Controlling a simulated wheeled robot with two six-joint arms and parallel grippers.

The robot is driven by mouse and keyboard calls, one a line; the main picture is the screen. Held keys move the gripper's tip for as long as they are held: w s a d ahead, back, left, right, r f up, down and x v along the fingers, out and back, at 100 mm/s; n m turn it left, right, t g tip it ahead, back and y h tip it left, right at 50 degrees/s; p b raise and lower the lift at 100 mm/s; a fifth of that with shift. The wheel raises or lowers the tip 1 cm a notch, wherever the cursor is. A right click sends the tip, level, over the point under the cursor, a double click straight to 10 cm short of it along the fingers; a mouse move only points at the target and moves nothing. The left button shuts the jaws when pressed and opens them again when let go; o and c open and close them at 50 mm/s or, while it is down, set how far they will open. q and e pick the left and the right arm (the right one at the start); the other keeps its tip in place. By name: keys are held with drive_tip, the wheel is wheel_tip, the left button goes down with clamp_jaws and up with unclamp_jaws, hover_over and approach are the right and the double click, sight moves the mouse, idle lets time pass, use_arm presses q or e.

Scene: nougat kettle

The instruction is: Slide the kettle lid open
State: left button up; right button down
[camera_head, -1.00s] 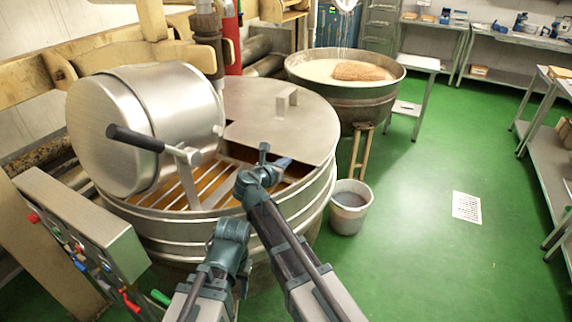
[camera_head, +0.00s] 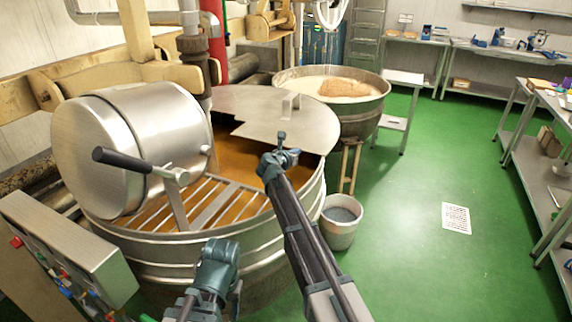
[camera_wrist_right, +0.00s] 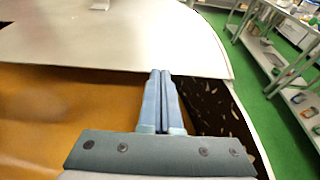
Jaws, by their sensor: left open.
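The round steel kettle (camera_head: 240,245) stands at the left, holding brown mass under a slatted grate. Its flat grey lid (camera_head: 262,108) with a block handle (camera_head: 291,103) covers the far part; the near part is uncovered. The lid also shows in the right wrist view (camera_wrist_right: 115,42). My right gripper (camera_head: 282,140) is over the kettle's right side at the lid's near edge. In the right wrist view its fingers (camera_wrist_right: 161,78) are shut together, with tips at the lid edge; contact is unclear. My left gripper (camera_head: 218,255) is open and empty, low in front of the kettle.
A steel drum (camera_head: 130,150) with a black-handled lever (camera_head: 122,160) sits over the kettle's left side. A control box (camera_head: 75,245) stands at front left. A bucket (camera_head: 341,222) stands on the floor at right. A second kettle (camera_head: 360,108) is behind.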

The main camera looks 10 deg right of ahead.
sight(305, 142)
drive_tip(key=w+d, duration=0.1)
drive_tip(key=w, duration=0.1)
drive_tip(key=w+d, duration=0.3)
drive_tip(key=w, duration=0.1)
drive_tip(key=shift+d+f, duration=0.1)
drive_tip(key=shift+d, duration=0.05)
drive_tip(key=shift+s, duration=0.15)
